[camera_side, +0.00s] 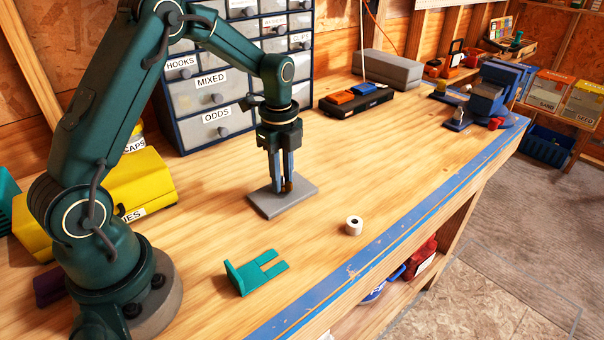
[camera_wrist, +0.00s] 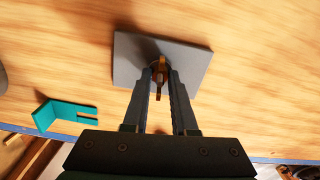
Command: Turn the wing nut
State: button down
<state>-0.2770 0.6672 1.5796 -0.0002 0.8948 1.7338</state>
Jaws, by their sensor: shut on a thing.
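The wing nut (camera_wrist: 159,77) is brass-coloured and sits above a flat grey plate (camera_wrist: 127,68) on the bench. In the side view the wing nut (camera_side: 287,186) shows low between the fingers. My gripper (camera_side: 282,187) points straight down over the plate (camera_side: 270,206). In the wrist view its two dark fingers (camera_wrist: 162,80) lie on either side of the wing nut and are shut on it. The fingers hide part of the nut, and whatever it is threaded on is hidden.
A teal slotted bracket (camera_side: 257,272) and a white ring-shaped piece (camera_side: 354,226) lie on the bench in front. Yellow bins (camera_side: 140,185) stand at left, a labelled drawer cabinet (camera_side: 212,95) behind. A blue vise (camera_side: 490,95) is at far right.

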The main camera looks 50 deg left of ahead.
jog(key=n, duration=0.8)
jog(key=shift+n, duration=0.3)
jog(key=n, duration=0.3)
jog(key=shift+n, duration=0.4)
jog(key=n, duration=1.3)
jog(key=shift+n, duration=0.3)
jog(key=n, duration=0.4)
jog(key=shift+n, duration=2)
